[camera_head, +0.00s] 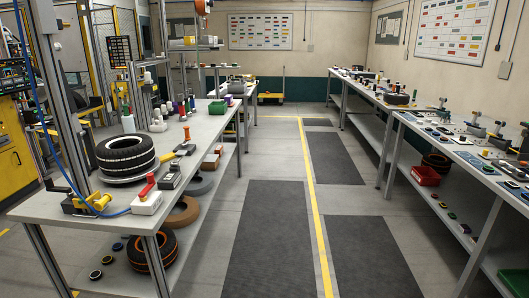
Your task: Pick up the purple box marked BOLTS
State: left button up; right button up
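A small purple object (176,107) stands far back on the left workbench (205,135), among small bottles and parts. It is too small for me to read any marking, so I cannot tell whether it is the box marked BOLTS. Neither of my grippers shows in the head view.
A tyre (126,155), a yellow clamp (88,203) with a blue hose and a red-handled white device (147,198) occupy the left bench's near end. A green box (217,107) sits farther back. The right bench (480,150) holds tools. The aisle with dark mats (265,240) is clear.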

aim_at(228, 98)
jog(key=i, duration=3.4)
jog(key=i+l+u, duration=0.25)
jog(key=i, duration=0.35)
jog(key=i+l+u, duration=0.2)
jog(key=i, duration=0.35)
jog(key=i+l+u, duration=0.25)
jog(key=i, duration=0.3)
jog(key=i+l+u, duration=0.25)
jog(key=i+l, duration=0.2)
jog(key=i, duration=0.05)
